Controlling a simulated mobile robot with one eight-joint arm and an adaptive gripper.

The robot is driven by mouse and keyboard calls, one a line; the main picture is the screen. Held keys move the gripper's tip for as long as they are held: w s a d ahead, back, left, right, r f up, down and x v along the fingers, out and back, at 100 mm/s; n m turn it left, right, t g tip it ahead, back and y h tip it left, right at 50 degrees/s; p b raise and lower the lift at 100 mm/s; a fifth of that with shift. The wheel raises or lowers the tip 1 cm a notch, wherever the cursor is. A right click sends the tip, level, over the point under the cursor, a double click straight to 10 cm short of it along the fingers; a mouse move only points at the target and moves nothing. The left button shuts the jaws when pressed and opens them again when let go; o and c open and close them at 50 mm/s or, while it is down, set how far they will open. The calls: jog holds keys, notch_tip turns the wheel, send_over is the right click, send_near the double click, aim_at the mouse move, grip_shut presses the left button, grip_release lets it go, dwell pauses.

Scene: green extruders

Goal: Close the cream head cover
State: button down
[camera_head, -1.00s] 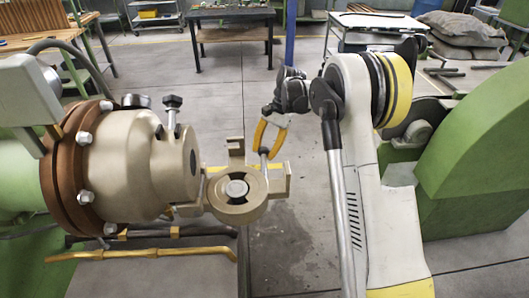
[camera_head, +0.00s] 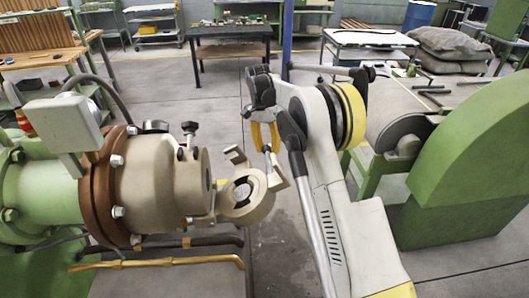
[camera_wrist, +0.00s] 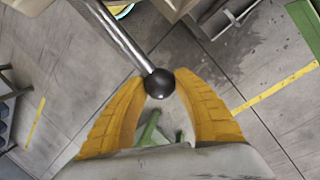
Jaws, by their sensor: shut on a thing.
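The cream head cover (camera_head: 262,203) is a ring-shaped piece with lugs, beside the right end of the cream extruder head (camera_head: 172,186). It stands swung out and tilted, with the head's end face clear of it. A metal handle rod with a dark ball knob (camera_wrist: 159,83) reaches up from the cover. My gripper (camera_head: 265,140) has yellow fingers and is shut on this handle above the cover. In the wrist view the knob sits between the two fingertips and the rod (camera_wrist: 125,38) runs up and left. Part of the rod is hidden by the fingers in the head view.
A brown bolted flange (camera_head: 103,196) and a grey box (camera_head: 64,121) are left of the head. A brass pipe (camera_head: 160,262) runs below it. A large green housing (camera_head: 465,160) stands at right. Open concrete floor lies behind the cover.

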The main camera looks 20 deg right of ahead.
jog(key=r+h+p, duration=0.1)
jog(key=r, duration=0.1)
jog(key=a+r+h+p, duration=0.2)
jog(key=r, duration=0.1)
jog(key=shift+w+a+r+g, duration=0.15)
jog(key=shift+w+r+g, duration=0.1)
jog(key=shift+r+g, duration=0.05)
jog(key=shift+w+a+r+m+g+h+p, duration=0.15)
jog(key=shift+a+r+m+g+h+p, duration=0.05)
jog(key=shift+a+r+h+p, duration=0.7)
jog(key=shift+w+a+r+m+g+h+p, duration=0.2)
jog(key=shift+a+r+h+p, duration=0.5)
jog(key=shift+r, duration=0.4)
jog(key=c, duration=0.9)
grip_release()
jog(key=shift+d, duration=0.1)
jog(key=shift+c, duration=0.2)
notch_tip(320, 180, up, 10)
